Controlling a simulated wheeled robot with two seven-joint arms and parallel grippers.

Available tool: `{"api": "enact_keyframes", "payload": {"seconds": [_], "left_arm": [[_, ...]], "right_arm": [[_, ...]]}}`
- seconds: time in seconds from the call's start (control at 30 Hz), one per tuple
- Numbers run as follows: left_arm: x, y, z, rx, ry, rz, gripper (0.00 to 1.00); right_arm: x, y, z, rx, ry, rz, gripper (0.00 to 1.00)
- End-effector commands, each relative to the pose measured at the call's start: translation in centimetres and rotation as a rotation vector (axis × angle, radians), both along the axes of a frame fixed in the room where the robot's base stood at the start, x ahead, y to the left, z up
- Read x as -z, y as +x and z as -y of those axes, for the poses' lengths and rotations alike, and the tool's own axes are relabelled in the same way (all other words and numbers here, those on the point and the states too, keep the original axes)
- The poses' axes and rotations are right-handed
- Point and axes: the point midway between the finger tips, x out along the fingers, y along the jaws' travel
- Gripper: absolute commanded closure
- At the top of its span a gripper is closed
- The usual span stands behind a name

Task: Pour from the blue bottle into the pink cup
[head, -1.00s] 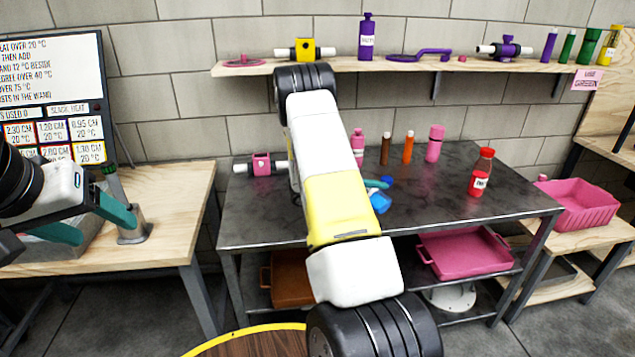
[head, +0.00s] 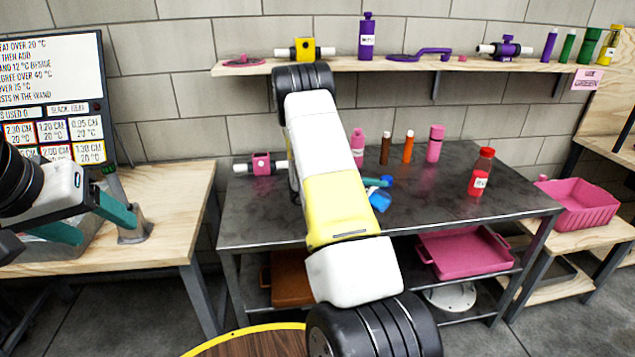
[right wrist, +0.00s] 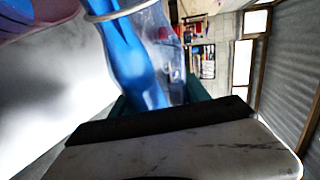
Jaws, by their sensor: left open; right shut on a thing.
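The blue bottle (right wrist: 135,65) is clear with blue liquid inside and fills the upper middle of the right wrist view. My right gripper (right wrist: 160,98) is shut on it with teal fingers. In the head view my right arm crosses the middle and hides most of that gripper. A blue part of the bottle (head: 379,201) shows just right of the arm, over the dark table. A pinkish-purple curved thing (right wrist: 35,18) at the upper left of the right wrist view may be the pink cup; I cannot be sure. My left gripper (head: 108,229) is open and empty at the far left.
The dark table (head: 270,215) also bears a pink bottle (head: 357,148), a brown tube, an orange tube, a pink container (head: 435,145) and a red bottle (head: 481,173). A shelf (head: 430,65) with several items hangs above. A pink bin (head: 580,205) stands right.

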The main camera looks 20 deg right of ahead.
Motion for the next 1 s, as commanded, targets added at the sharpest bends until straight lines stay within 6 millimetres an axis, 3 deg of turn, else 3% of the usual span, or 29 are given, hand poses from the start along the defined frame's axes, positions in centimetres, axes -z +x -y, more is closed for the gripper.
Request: {"api": "enact_keyframes", "payload": {"seconds": [0.37,0.53,1.0], "left_arm": [[0.0,0.0,0.0,0.000,0.000,0.000,0.36],[0.0,0.0,0.0,0.000,0.000,0.000,0.36],[0.0,0.0,0.0,0.000,0.000,0.000,0.36]], "right_arm": [[-0.1,0.0,0.0,0.001,-0.003,-0.005,1.00],[3.1,-0.7,0.3,0.004,0.071,0.222,1.00],[4.1,0.2,-0.1,-0.001,0.134,0.436,1.00]]}}
